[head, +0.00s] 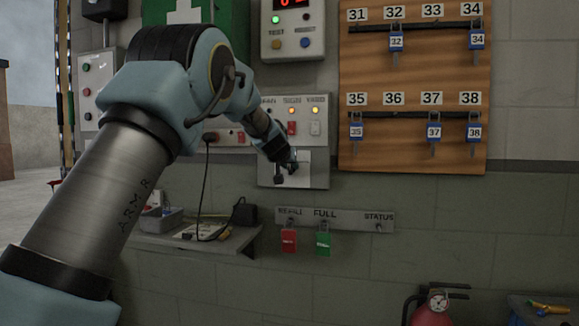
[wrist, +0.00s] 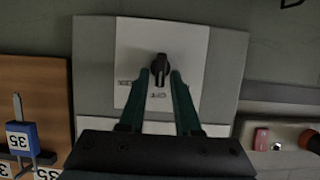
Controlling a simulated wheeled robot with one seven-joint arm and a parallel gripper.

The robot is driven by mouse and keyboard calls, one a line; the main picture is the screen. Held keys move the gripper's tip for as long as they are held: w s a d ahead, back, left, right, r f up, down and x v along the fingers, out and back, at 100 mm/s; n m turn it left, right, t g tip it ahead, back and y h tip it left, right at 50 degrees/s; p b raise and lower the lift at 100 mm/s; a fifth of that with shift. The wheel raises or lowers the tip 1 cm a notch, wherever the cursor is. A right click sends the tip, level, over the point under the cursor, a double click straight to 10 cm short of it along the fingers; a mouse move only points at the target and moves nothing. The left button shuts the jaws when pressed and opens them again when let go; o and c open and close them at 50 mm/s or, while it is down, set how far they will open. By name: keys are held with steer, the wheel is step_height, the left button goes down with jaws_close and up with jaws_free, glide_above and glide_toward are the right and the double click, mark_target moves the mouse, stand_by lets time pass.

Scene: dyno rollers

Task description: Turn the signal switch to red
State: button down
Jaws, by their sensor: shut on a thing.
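The signal switch is a black knob (wrist: 159,68) on a white plate (wrist: 190,45) in the wrist view, which is turned upside down. Small labels on the plate show beside the knob, but I cannot read them surely. My gripper (wrist: 162,74) has its two dark green fingers on either side of the knob, shut on it. In the head view my gripper (head: 291,163) reaches the lower part of a grey wall panel (head: 322,178) and mostly hides the knob there. I cannot tell which signal the knob points to.
Above the plate the panel has lit amber lamps (head: 292,110) and small switches. A wooden key board (head: 415,75) with blue tags is to the right. Below hang a red tag (head: 289,240) and a green tag (head: 323,243). A shelf (head: 195,238) with a cable is lower left.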

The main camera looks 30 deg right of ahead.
steer(key=shift+w+a+f+b, duration=0.1)
steer(key=shift+b, duration=0.6)
steer(key=shift+w+a+f+n+g+h+b, duration=0.25)
steer(key=shift+n+h+b, duration=0.65)
steer(key=shift+b, duration=1.4)
steer(key=shift+a+r+n+g+h+b, duration=0.1)
steer(key=shift+n+g+h+b, duration=0.4)
steer(key=shift+n+b, duration=1.35)
steer(key=shift+w+a+f+n+g+h+b, duration=0.15)
steer(key=shift+n+g+h+b, duration=0.4)
steer(key=shift+b, duration=2.15)
steer(key=shift+r, duration=0.1)
steer(key=c, duration=0.9)
jaws_free()
steer(key=shift+d, duration=0.1)
